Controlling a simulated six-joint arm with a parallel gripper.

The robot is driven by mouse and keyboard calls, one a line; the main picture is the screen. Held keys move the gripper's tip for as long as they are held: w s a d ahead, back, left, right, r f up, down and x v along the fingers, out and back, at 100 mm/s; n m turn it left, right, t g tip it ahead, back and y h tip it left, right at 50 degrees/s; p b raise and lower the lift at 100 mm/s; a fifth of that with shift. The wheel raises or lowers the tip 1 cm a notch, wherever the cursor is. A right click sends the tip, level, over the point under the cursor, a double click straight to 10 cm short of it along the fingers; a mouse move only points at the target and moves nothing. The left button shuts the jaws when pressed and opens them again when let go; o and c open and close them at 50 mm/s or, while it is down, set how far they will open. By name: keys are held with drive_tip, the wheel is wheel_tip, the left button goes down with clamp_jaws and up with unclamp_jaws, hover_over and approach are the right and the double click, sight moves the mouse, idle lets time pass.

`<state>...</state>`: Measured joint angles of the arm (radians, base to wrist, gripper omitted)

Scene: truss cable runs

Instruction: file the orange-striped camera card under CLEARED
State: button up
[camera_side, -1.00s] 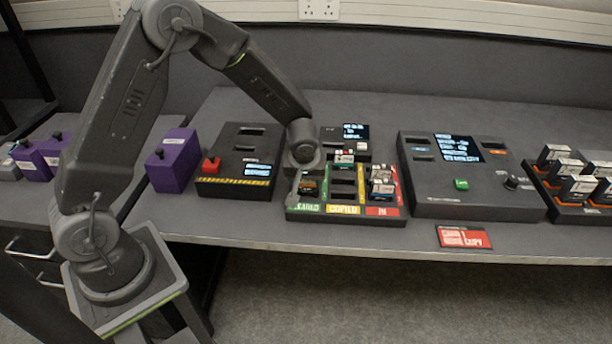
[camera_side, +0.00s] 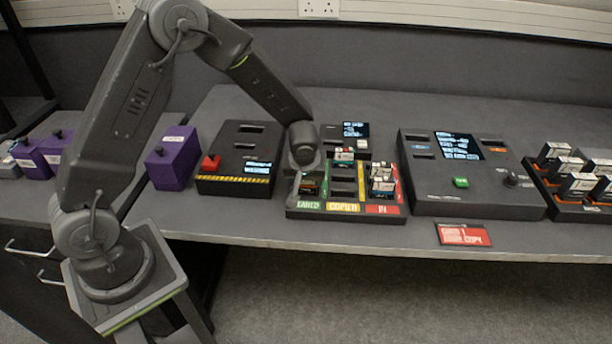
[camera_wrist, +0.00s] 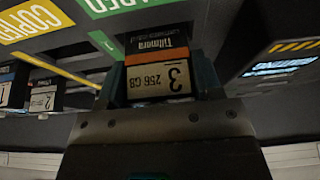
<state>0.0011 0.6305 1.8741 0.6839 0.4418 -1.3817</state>
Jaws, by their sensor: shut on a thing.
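The card is at the green CLEARED column (camera_wrist: 118,4) of the sorting tray (camera_side: 343,209), whose label shows upside down in the wrist view. In the side view my gripper (camera_side: 306,184) points down over the tray's left, green-labelled column. I cannot tell how deep the card sits in its slot.
Other cards (camera_side: 382,178) stand in the tray's red-labelled right column. A console with a green button (camera_side: 461,182) is to the right, beside a card rack (camera_side: 580,208). A box with a red knob (camera_side: 211,164) and a purple block (camera_side: 173,160) stand to the left.

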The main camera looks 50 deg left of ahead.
drive_tip(key=shift+f, duration=0.1)
idle(0.3)
drive_tip(key=o, duration=1.2)
drive_tip(key=shift+r, duration=3.8)
